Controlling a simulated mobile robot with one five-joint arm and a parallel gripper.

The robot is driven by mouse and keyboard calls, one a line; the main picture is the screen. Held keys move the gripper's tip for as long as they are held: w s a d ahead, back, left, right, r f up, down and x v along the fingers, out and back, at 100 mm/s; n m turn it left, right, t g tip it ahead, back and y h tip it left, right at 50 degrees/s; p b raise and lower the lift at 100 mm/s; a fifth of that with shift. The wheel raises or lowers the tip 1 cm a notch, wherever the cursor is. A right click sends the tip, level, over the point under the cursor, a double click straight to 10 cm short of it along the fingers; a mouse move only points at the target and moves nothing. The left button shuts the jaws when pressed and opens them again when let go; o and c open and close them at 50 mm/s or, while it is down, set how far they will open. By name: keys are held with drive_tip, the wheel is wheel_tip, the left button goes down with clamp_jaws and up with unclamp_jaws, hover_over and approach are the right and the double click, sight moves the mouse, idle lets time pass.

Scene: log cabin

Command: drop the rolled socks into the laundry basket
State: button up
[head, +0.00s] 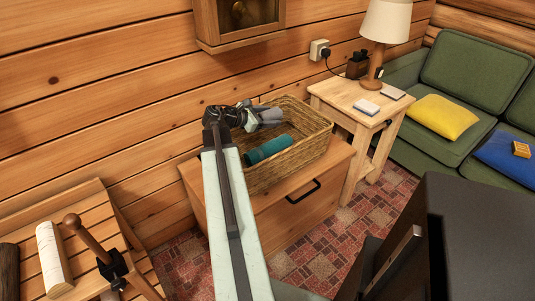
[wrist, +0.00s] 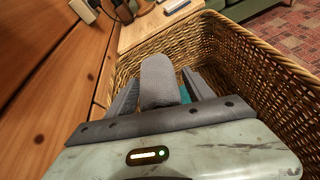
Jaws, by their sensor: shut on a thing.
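My gripper (head: 257,117) is shut on a grey roll, the rolled socks (head: 269,114). In the wrist view the rolled socks (wrist: 159,82) stick out between the two fingers (wrist: 160,98). The woven laundry basket (head: 303,158) stands on a wooden drawer cabinet against the log wall. My gripper is over the left back part of the basket's opening, with the socks above it. The basket (wrist: 262,72) surrounds the fingers on the far and right sides in the wrist view. How high the socks are above the basket's floor is hard to tell.
A teal roll (head: 268,149) lies in the basket. The wooden cabinet (head: 285,218) has a black handle. A side table (head: 345,101) with a lamp (head: 384,30) stands to the right. A wall clock case (head: 238,22) hangs above. A black box-like object (head: 470,240) fills the lower right.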

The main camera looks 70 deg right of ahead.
drive_tip(key=shift+f+b, duration=0.35)
drive_tip(key=shift+f, duration=0.5)
drive_tip(key=shift+r, duration=0.1)
drive_tip(key=o, duration=1.4)
drive_tip(key=p+v, duration=0.3)
drive_tip(key=v, duration=0.4)
drive_tip(key=shift+w+a+r, duration=0.1)
drive_tip(key=shift+w+a, duration=0.1)
drive_tip(key=shift+a, duration=0.15)
